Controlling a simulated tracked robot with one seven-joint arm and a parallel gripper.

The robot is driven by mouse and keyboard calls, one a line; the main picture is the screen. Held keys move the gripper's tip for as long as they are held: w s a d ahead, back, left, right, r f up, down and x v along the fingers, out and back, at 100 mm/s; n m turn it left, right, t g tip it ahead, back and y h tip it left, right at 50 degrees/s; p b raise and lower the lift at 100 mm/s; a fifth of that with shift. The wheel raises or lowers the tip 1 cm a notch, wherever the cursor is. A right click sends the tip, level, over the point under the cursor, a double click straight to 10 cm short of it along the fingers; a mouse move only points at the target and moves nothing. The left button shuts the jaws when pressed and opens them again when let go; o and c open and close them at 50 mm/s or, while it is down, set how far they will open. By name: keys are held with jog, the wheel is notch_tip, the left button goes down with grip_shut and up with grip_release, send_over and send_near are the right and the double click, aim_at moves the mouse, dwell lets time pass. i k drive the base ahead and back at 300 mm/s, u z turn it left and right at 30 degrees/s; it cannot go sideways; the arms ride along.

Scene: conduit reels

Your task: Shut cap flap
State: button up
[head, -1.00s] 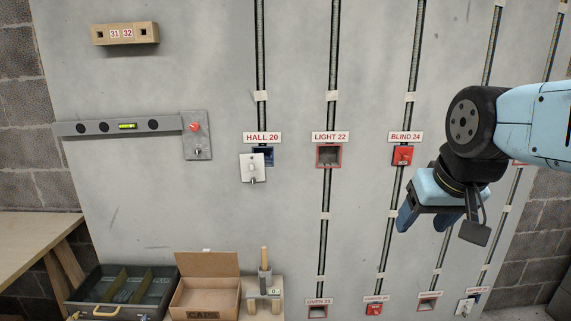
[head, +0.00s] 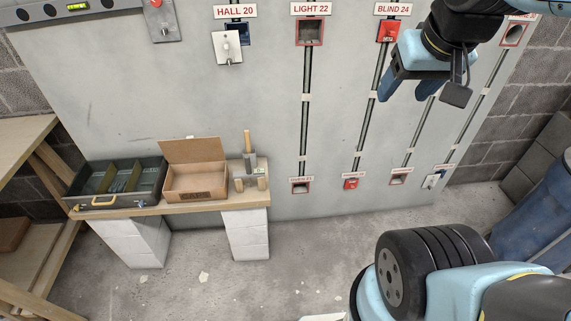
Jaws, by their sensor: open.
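A cardboard box marked CAPS (head: 196,194) stands on a low bench at the left. Its flap (head: 193,149) is up, leaning back toward the wall, and the box is open. The inside looks empty, as far as I can see. My gripper (head: 398,90) is at the upper right, in front of the wall below the BLIND 24 label. Its fingers point down, are apart, and hold nothing I can see. It is well to the right of the box and higher in the picture.
A dark compartment case (head: 112,204) stands left of the box. A wooden-handled tool in a stand (head: 249,162) is close on the right. The bench top (head: 213,206) rests on white blocks. Wall conduits and outlet boxes (head: 309,33) lie behind my arm. A blue barrel (head: 530,225) stands right.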

aim_at(191, 149)
jog(key=k, duration=0.55)
jog(key=u, duration=0.7)
jog(key=i, duration=1.7)
jog(key=z, duration=0.35)
